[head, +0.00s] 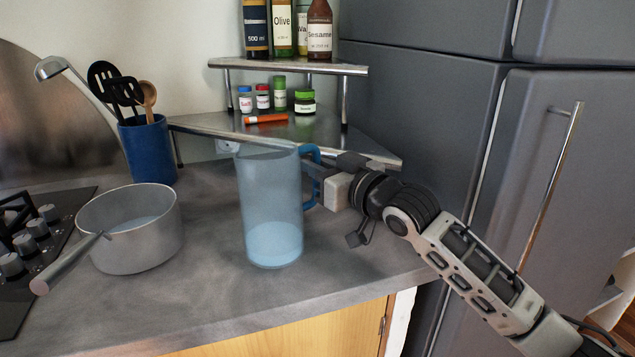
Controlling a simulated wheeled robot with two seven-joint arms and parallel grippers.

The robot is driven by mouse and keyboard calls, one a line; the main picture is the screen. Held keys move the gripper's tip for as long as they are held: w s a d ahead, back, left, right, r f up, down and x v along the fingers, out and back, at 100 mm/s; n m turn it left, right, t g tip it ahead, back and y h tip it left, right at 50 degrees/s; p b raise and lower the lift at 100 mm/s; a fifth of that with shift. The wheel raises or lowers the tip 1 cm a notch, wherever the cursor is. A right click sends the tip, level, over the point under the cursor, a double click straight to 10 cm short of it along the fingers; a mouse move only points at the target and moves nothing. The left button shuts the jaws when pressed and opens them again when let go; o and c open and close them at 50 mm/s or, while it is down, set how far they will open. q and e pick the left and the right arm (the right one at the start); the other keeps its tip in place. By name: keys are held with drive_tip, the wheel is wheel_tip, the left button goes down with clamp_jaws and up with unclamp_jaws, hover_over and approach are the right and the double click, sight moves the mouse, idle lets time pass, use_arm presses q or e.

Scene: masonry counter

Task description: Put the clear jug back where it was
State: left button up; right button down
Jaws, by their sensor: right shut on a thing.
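The clear jug (272,205) is tall and bluish, with a blue handle on its right side and a shallow layer of liquid at the bottom. It is upright over the counter, near the front edge; I cannot tell whether its base touches the counter. My right gripper (318,187) comes in from the right and is shut on the jug's blue handle. The fingertips are partly hidden at the handle. My left gripper is not in view.
A corner shelf (290,66) holds bottles and small jars. Grey counter (205,290) is bare in front.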

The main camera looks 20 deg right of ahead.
wheel_tip(320, 180, down, 3)
drive_tip(key=shift+r, duration=0.15)
drive_tip(key=c, duration=1.5)
unclamp_jaws()
drive_tip(key=shift+f, duration=0.25)
drive_tip(key=shift+o, duration=0.2)
drive_tip(key=shift+r, duration=0.15)
drive_tip(key=b+v, duration=0.1)
drive_tip(key=v, duration=1.1)
